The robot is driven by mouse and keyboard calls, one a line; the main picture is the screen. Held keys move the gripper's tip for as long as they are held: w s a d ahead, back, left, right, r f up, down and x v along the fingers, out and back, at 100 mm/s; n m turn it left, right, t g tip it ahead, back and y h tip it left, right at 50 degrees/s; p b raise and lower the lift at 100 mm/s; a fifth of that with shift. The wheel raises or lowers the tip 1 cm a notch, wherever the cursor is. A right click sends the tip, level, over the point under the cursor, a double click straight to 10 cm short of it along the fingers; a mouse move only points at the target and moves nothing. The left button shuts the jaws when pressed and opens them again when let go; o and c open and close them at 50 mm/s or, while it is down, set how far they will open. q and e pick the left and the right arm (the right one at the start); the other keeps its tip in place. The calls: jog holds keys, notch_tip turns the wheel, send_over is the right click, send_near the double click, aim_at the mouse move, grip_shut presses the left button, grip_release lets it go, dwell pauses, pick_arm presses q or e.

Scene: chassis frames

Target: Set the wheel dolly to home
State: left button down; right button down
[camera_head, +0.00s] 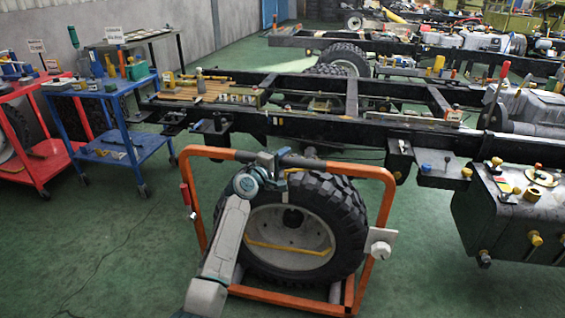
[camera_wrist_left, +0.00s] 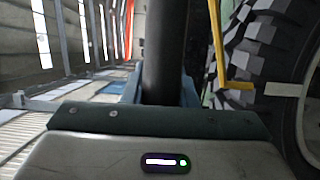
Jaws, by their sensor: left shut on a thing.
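The wheel dolly (camera_head: 378,172) is an orange frame around a large black tyre (camera_head: 343,215) with a grey rim. A dark bar (camera_head: 322,164) runs across its top. My left gripper (camera_head: 270,164) is shut on this bar left of its middle; the jaws hide part of it. In the left wrist view the bar (camera_wrist_left: 163,50) runs between the jaws (camera_wrist_left: 162,92), with the tyre (camera_wrist_left: 262,45) to the right. A red handle (camera_head: 186,194) is on the dolly's left side, and a white knob (camera_head: 380,248) on a plate at its right. My right gripper is out of view.
A black chassis frame (camera_head: 350,128) stands close behind the dolly. A dark tank (camera_head: 505,225) with yellow caps is at the right. A blue cart (camera_head: 133,140) and a red cart (camera_head: 60,160) stand at the left. Green floor (camera_head: 90,250) is clear at the front left.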

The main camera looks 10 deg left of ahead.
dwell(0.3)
pick_arm(q)
jog(key=c, duration=1.2)
grip_release()
jog(key=shift+w, duration=0.1)
jog(key=shift+o, duration=0.2)
jog(key=v, duration=1)
jog(key=shift+s+p, duration=0.4)
jog(key=shift+p, duration=0.05)
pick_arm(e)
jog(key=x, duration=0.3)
pick_arm(q)
jog(key=shift+a, duration=0.15)
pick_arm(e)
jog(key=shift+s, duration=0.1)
